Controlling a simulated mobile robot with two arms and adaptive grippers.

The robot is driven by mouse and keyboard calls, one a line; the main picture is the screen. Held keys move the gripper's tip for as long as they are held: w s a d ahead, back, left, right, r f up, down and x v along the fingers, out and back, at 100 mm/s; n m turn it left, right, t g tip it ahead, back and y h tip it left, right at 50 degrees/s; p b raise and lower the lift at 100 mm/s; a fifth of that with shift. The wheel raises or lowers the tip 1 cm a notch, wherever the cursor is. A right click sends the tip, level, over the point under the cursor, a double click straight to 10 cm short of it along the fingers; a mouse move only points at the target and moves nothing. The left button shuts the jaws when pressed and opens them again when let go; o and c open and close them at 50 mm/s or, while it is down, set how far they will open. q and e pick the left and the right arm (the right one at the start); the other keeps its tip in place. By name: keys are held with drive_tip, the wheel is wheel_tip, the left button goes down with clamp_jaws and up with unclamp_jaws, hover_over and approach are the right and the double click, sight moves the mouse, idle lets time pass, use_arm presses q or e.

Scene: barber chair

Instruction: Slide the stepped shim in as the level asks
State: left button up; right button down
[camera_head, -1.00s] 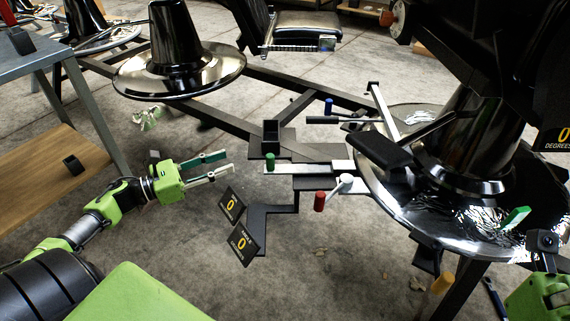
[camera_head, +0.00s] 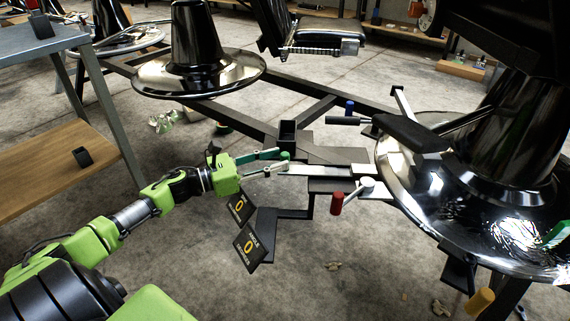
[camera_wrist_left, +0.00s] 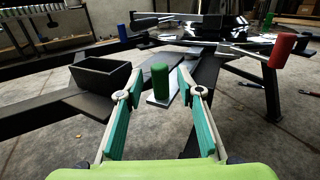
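The stepped shim appears to be the pale flat strip (camera_head: 308,170) with an upright green handle (camera_head: 285,155) at its left end. In the left wrist view the green handle (camera_wrist_left: 160,80) stands between and slightly beyond my fingertips, with a gap on both sides. My left gripper (camera_head: 276,162) is open, its fingers pointing right at the handle. Two black level displays (camera_head: 240,208) (camera_head: 252,247) read 0. The chair's round chrome base (camera_head: 405,190) is at the right. Only a green fingertip of my right gripper (camera_head: 557,235) shows at the right edge.
A black open box (camera_head: 287,132) stands just behind the green handle. A red handle (camera_head: 337,203), a blue handle (camera_head: 349,107) and a yellow handle (camera_head: 480,302) are nearby. A table (camera_head: 75,40) stands at the left. Floor in front is clear.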

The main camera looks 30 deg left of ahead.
sight(285, 157)
use_arm(q)
drive_tip(key=shift+b+x, duration=0.45)
drive_tip(key=shift+x, duration=1.3)
clamp_jaws()
drive_tip(key=shift+w+d, duration=0.45)
drive_tip(key=shift+d, duration=0.3)
drive_tip(key=shift+w+d, duration=0.4)
drive_tip(key=shift+d, duration=0.35)
unclamp_jaws()
drive_tip(key=v, duration=1.2)
